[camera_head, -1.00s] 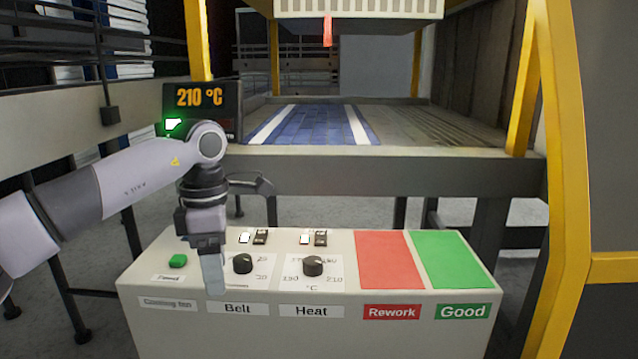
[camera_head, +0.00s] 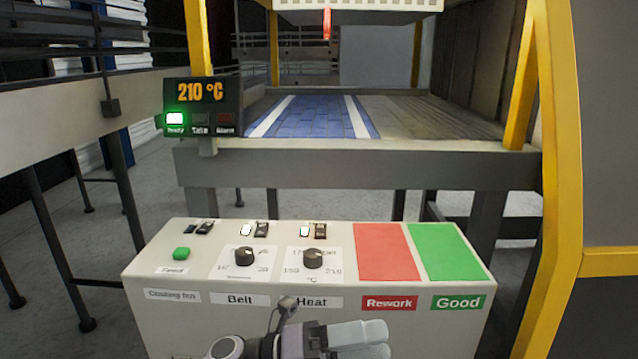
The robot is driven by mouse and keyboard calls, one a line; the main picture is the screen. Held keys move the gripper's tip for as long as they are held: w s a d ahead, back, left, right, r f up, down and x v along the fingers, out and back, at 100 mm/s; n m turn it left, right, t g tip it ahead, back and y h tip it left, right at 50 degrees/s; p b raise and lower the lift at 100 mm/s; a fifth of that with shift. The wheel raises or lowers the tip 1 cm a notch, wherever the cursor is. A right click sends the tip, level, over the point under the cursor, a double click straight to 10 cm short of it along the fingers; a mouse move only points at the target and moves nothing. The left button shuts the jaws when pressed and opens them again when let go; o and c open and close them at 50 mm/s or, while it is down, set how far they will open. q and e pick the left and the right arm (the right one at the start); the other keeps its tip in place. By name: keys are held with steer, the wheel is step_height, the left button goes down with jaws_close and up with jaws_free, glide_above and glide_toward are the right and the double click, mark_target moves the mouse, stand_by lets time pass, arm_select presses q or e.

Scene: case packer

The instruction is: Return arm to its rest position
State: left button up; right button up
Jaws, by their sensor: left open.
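My left gripper (camera_head: 372,338) is at the bottom edge of the view, in front of the control box (camera_head: 210,325) and below the Heat label (camera_head: 307,302). Its pale fingers point right and hold nothing visible; it is open. Only the end of my left arm shows, and the rest is out of view. My right gripper is not in view.
The box top has a green button (camera_head: 181,253), a Belt knob (camera_head: 244,257), a Heat knob (camera_head: 312,259), a red Rework pad (camera_head: 386,252) and a green Good pad (camera_head: 443,251). The display (camera_head: 202,105) reads 210 °C with a green light. Yellow posts (camera_head: 560,180) stand right.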

arm_select(q)
steer(key=a+f+n+t+y+p, duration=0.1)
steer(key=a+f+n+t+y, duration=0.6)
steer(key=n, duration=0.7)
steer(key=a+f+n+t+y, duration=0.55)
steer(key=a+n+t, duration=0.35)
steer(key=n, duration=0.5)
steer(key=s+a+f+n+g+y+p, duration=0.1)
steer(key=s+a+f+n+g+y, duration=0.4)
steer(key=s+a+f+n, duration=0.4)
steer(key=s+a+f, duration=0.1)
steer(key=s+f, duration=0.4)
steer(key=shift+a+g+y, duration=0.3)
steer(key=shift+y, duration=0.05)
